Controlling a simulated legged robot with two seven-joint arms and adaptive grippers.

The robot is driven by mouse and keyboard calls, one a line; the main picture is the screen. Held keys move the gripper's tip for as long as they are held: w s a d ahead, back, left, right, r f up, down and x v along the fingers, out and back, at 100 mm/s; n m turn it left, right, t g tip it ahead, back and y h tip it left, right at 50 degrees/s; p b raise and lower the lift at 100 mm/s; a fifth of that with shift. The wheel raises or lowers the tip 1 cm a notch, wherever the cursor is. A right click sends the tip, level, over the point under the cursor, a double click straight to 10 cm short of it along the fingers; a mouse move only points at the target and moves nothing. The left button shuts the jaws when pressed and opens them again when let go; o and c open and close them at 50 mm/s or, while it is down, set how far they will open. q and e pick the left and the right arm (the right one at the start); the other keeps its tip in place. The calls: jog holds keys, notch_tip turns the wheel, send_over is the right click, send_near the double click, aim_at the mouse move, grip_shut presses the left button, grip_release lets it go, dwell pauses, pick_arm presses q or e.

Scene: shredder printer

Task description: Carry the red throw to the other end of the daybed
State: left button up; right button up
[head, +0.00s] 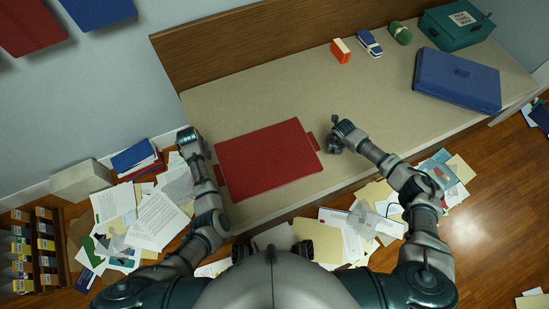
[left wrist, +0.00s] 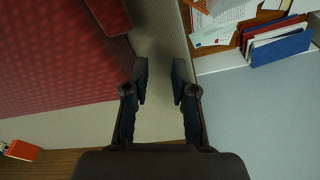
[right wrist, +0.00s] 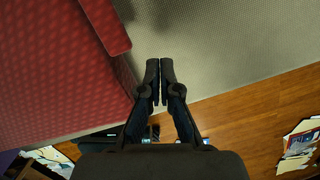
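The red throw (head: 268,160) lies flat as a rectangle on the left part of the daybed (head: 375,110), with a narrow red tab on its left and right sides. My left gripper (head: 187,137) is beyond the throw's left side; its fingers are apart and empty in the left wrist view (left wrist: 160,75), with the throw (left wrist: 50,60) beside them. My right gripper (head: 334,134) is just right of the throw's right tab. Its fingers are together with nothing between them in the right wrist view (right wrist: 160,72), and the throw (right wrist: 50,70) is beside them, apart.
A blue case (head: 458,80), a teal box (head: 455,25), a green roll (head: 400,33), a blue bundle (head: 369,43) and an orange box (head: 341,50) occupy the right end and back. The middle is bare. Papers (head: 155,220) litter the floor along the front and left.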

jog(key=o, duration=0.3)
jog(key=shift+d, duration=0.1)
jog(key=shift+r, duration=0.1)
pick_arm(q)
notch_tip(320, 180, up, 12)
jog(key=s, duration=0.1)
jog(key=shift+s+f, duration=0.15)
jog(key=shift+s, duration=0.25)
pick_arm(e)
jog(key=r, duration=0.3)
jog(key=s+r, duration=0.1)
jog(key=r, duration=0.7)
jog(key=shift+s+r, duration=0.25)
jog(key=shift+s, duration=0.15)
